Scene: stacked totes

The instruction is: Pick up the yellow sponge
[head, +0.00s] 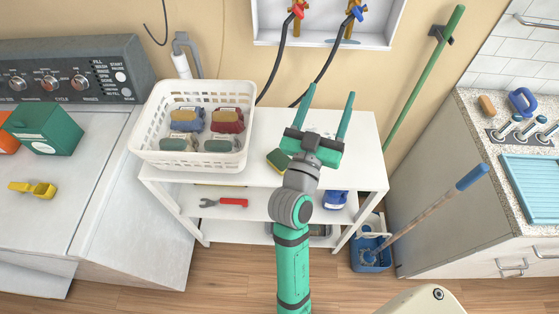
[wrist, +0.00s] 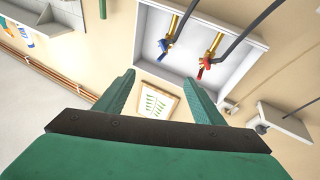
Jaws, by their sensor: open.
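The yellow sponge (head: 277,160), with a dark green layer, lies on the white shelf's top, right of the white basket. My gripper partly covers it in the head view. My gripper (head: 330,93) is open and empty, raised above the shelf, with its fingers pointing up toward the wall. In the wrist view my gripper's two fingers (wrist: 158,80) stand apart with nothing between them. The sponge does not show in the wrist view, which faces the wall and the valve box.
The white shelf (head: 362,150) has clear top space at the right. A red-handled wrench (head: 226,202) and a blue item (head: 335,199) lie lower. Hoses hang from the valve box (head: 372,42). A green pole (head: 420,85) leans at right.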

